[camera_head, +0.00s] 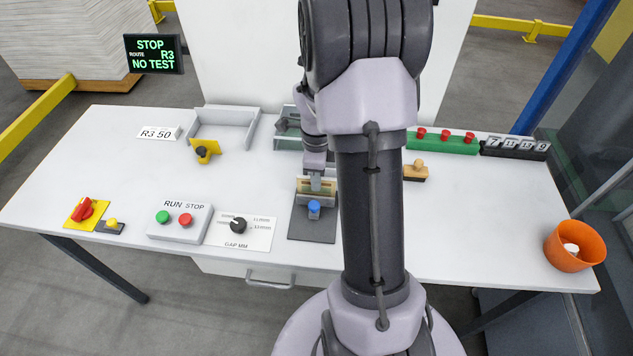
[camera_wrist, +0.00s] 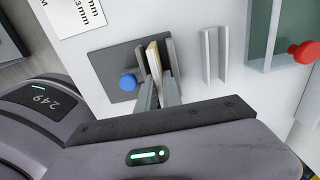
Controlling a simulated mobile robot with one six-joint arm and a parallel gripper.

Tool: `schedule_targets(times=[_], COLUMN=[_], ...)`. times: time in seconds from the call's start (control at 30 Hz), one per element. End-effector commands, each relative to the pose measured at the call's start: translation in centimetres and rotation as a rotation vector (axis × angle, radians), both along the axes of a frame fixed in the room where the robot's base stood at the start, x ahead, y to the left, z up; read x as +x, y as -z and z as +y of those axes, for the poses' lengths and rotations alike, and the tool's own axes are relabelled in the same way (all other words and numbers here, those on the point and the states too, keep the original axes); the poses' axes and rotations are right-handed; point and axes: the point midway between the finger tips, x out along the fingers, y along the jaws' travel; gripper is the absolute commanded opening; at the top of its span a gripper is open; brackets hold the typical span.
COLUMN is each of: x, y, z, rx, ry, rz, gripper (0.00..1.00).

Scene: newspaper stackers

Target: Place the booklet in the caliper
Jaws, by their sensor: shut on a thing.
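The caliper is a dark grey base plate (camera_head: 301,225) with a blue knob (camera_head: 314,207) and upright light-grey jaw plates, near the front middle of the table. In the wrist view the base plate (camera_wrist: 108,68) and blue knob (camera_wrist: 128,82) lie left of my fingers. The booklet (camera_wrist: 153,57) is thin, tan and cream, and stands on edge between the two jaw plates. It shows in the head view as a tan strip (camera_head: 305,186). My gripper (camera_wrist: 158,90) is shut on the booklet, right over the caliper. Whether the booklet's lower edge touches the base is hidden.
A GAP MM dial panel (camera_head: 255,238) and a RUN/STOP box (camera_head: 180,222) lie left of the caliper. A wooden-handled stamp (camera_head: 416,172) lies right of my arm. An orange bowl (camera_head: 562,250) stands at the right edge. The table's front right is clear.

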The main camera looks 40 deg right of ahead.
Motion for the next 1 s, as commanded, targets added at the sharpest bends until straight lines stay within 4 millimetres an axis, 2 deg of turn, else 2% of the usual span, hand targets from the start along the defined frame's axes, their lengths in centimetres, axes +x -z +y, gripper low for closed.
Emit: schedule_targets(times=[0.3,0.33,0.4,0.73,0.87,1.0], x=[0.0,0.0,0.0,0.0,0.1,0.1], y=[0.3,0.2,0.2,-0.1,-2.6,-6.9], z=[0.0,0.0,0.0,0.0,-0.1,-0.1], rx=[-0.001,-0.001,-0.001,-0.001,-0.002,-0.003], ry=[0.000,0.000,0.000,0.000,0.001,0.001], rz=[-0.001,-0.001,-0.001,-0.001,-0.003,-0.005], gripper=[0.00,0.15,0.29,0.31,0.31,0.31])
